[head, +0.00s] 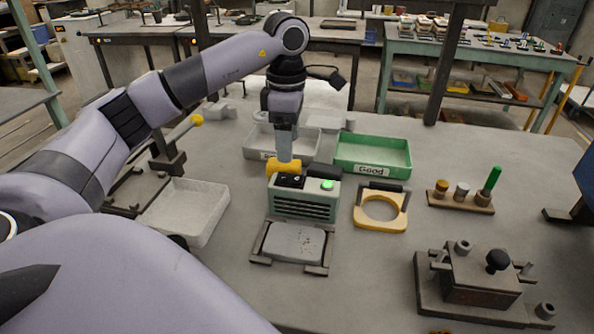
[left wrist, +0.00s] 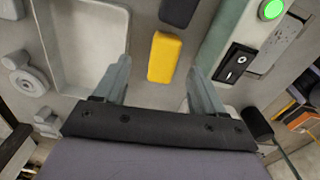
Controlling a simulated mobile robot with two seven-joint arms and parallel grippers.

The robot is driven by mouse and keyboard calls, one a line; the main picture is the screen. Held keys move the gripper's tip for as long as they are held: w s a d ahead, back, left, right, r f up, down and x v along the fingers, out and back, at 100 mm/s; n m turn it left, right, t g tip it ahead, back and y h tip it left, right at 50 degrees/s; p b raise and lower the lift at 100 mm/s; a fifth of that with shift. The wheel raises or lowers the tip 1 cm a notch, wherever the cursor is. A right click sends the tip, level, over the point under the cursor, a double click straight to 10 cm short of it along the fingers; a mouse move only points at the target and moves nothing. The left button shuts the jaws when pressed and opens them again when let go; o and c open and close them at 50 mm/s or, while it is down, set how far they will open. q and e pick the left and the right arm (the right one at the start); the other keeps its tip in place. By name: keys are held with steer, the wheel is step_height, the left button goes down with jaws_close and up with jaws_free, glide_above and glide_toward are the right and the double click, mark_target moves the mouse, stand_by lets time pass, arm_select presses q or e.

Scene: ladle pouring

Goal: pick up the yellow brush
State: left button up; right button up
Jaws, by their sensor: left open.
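The yellow brush (head: 284,167) shows as a yellow block by the back edge of the grey-green box with the green button. It also shows in the left wrist view (left wrist: 164,57), between and ahead of the fingers. A dark block (left wrist: 178,12) lies at its far end; I cannot tell whether they are joined. My left gripper (head: 285,153) points down over the brush, partly covering it in the head view. In the left wrist view the left gripper (left wrist: 160,88) is open, with a finger apart from each side of the brush. My right gripper is not in view.
The box with the green button (head: 305,201) stands close in front. A green tray (head: 372,171) marked "Good" is to the right, and a pale tray (head: 253,153) is behind. Another pale tray (head: 212,228) is to the left. A yellow ring-shaped piece (head: 381,222) lies to the right.

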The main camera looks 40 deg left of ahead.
mark_target(284, 167)
arm_select(q)
steer(key=f, duration=0.4)
steer(key=s+f, duration=0.1)
steer(key=f, duration=0.1)
steer(key=shift+a+f, duration=0.2)
steer(key=shift+f, duration=0.2)
steer(key=c, duration=1.1)
